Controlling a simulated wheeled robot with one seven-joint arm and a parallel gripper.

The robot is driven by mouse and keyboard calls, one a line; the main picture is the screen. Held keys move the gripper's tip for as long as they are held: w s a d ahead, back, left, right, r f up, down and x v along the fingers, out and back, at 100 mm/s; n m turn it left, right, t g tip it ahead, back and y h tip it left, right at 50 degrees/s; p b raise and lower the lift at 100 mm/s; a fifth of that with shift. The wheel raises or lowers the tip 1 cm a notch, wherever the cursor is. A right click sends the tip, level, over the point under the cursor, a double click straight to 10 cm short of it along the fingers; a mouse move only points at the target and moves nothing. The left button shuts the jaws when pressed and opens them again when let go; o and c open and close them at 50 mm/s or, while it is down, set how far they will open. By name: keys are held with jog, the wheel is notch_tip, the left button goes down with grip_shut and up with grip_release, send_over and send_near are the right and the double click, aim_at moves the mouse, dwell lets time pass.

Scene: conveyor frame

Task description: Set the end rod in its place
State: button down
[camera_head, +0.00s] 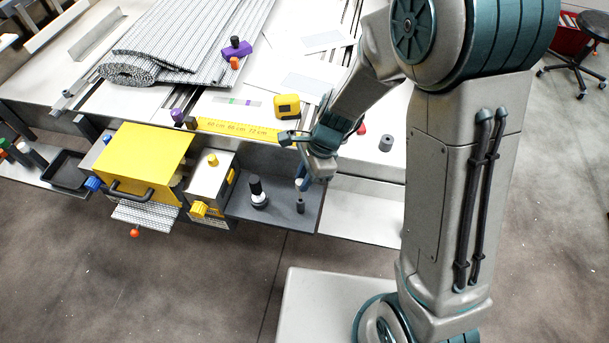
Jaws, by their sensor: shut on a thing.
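My gripper (302,182) points down over the right end of the dark grey shelf (232,206) at the table's front edge. It is shut on a small upright rod (300,207), which shows a pale band and a dark lower end. The wrist hides much of the grip. I cannot tell whether the rod's foot touches the shelf. I cannot tell which place on the frame is meant for the end rod.
A yellow-covered box (150,155) with a dark handle and a grey unit with yellow knobs (208,183) stand left of the shelf. Behind lie a yellow ruler (238,130), a yellow tape measure (287,106) and a rolled grey belt (185,45). A dark cylinder (386,143) stands right.

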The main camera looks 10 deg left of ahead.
jog(key=shift+f, duration=0.2)
jog(key=shift+f+b, duration=2.35)
jog(key=shift+f, duration=0.7)
jog(key=c, duration=1.2)
grip_release()
jog(key=shift+r, duration=0.1)
jog(key=p+v, duration=0.3)
jog(key=v, duration=1)
jog(key=shift+r, duration=0.35)
